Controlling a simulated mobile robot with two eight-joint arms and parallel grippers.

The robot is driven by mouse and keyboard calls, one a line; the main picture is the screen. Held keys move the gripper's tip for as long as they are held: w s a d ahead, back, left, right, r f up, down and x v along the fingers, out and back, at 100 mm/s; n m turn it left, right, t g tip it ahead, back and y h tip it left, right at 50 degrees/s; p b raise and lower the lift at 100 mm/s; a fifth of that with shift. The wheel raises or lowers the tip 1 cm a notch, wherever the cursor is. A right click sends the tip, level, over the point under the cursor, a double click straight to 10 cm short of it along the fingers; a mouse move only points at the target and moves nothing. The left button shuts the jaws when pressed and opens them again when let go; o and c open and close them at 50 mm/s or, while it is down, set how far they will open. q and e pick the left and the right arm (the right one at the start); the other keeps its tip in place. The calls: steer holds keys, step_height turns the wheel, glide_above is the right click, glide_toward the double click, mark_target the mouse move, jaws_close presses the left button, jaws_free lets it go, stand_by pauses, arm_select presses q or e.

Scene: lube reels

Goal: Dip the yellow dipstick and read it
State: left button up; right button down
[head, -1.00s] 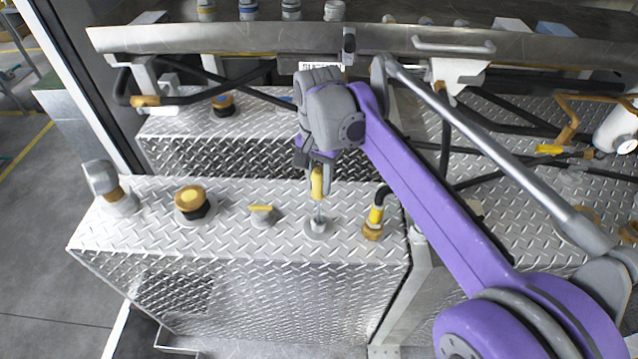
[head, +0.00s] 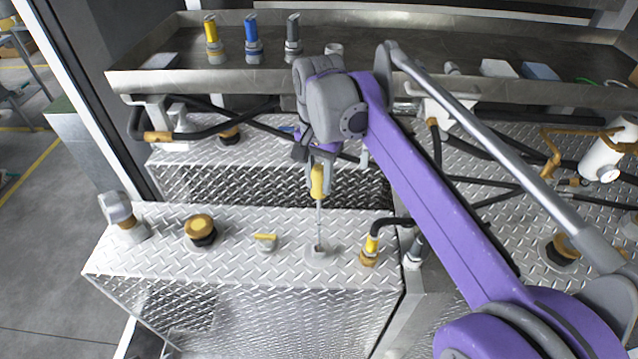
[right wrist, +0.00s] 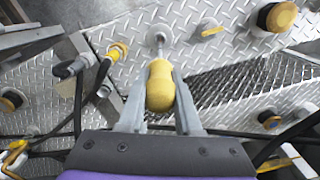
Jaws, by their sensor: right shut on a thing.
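My right gripper (head: 317,172) is shut on the yellow handle of the dipstick (head: 317,183). The dipstick hangs upright, its thin metal rod running down from the handle to the dipstick tube (head: 317,250) on the diamond-plate tank top. The rod's lower end is at or in the tube's mouth; I cannot tell which. The right wrist view shows the yellow handle (right wrist: 160,88) between both fingers, with the tube (right wrist: 159,36) beyond it. No reading on the rod can be made out. My left gripper is not in view.
The tank top (head: 290,222) also holds a brass cap (head: 200,229), a small yellow-handled fitting (head: 265,241), a yellow-collared hose fitting (head: 370,250) and a grey breather (head: 120,211). A metal tray (head: 400,78) with yellow, blue and grey-topped bottles lies behind the arm.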

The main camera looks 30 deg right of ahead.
mark_target(318, 167)
step_height(318, 167, up, 5)
steer(key=shift+w+f+p, duration=0.1)
steer(key=shift+f+p, duration=0.05)
steer(key=shift+p, duration=0.8)
steer(key=shift+w+r, duration=0.1)
steer(key=shift+r, duration=0.95)
steer(key=shift+s+r, duration=0.2)
steer(key=shift+s, duration=0.05)
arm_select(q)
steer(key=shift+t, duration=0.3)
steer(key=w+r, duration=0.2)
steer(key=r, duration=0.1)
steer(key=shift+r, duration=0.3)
arm_select(e)
steer(key=shift+w, duration=0.1)
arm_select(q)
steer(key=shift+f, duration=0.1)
arm_select(e)
steer(key=shift+f, duration=0.15)
